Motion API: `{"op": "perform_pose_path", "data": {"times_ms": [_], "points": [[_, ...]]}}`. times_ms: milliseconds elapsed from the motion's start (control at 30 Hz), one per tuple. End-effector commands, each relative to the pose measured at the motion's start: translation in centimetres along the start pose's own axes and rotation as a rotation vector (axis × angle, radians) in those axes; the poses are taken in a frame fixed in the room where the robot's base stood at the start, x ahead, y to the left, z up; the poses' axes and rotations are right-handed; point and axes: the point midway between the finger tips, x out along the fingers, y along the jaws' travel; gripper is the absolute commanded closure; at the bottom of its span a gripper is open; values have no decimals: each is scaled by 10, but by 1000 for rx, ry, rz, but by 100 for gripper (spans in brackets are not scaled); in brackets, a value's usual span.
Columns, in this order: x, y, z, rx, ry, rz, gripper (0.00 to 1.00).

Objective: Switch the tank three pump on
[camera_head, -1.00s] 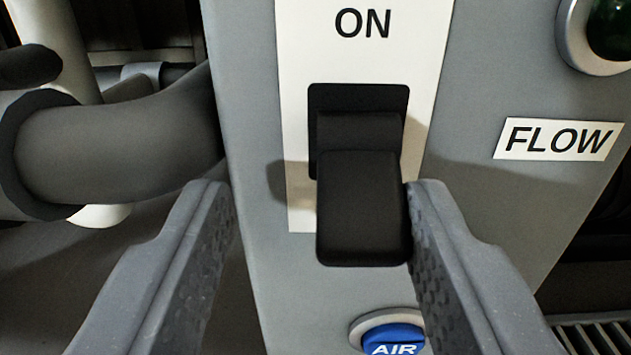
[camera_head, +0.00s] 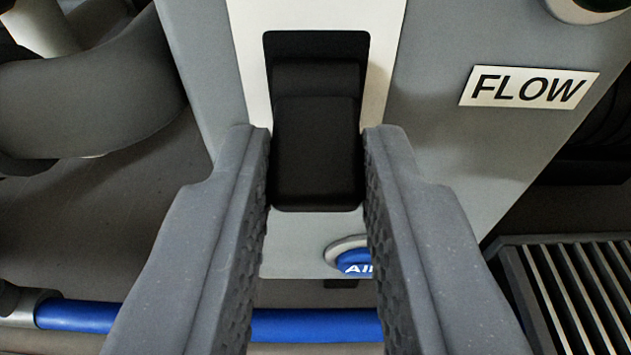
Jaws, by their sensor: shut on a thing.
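The pump switch (camera_head: 316,150) is a black rocker-style lever in a black recess on a white plate (camera_head: 255,30) on a grey control box (camera_head: 425,150). Its lower part sticks out toward me, below the recess. The ON label is out of the picture now. My gripper (camera_head: 317,150) is shut on the switch lever, with one finger on its left side and one on its right.
A FLOW label (camera_head: 528,88) is on the box to the right, below a partly cut-off round fitting (camera_head: 590,5). A blue AIR button (camera_head: 355,263) is below the switch, partly hidden by my right finger. Grey pipes (camera_head: 90,95) are at left, a slatted grate (camera_head: 575,290) at lower right, a blue pipe (camera_head: 80,316) below.

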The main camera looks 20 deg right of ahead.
Motion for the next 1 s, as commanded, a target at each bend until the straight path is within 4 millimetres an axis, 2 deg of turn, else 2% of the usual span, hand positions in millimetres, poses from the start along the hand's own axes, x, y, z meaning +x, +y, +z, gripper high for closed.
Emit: {"op": "perform_pose_path", "data": {"times_ms": [33, 100, 533, 1000], "points": [[-1, -2, -10, -1, -37, -3, 100], [-1, -2, -14, 0, -98, -4, 100], [-1, -1, -23, 0, -406, -2, 100], [2, -2, -26, -1, -533, -4, 100]]}}
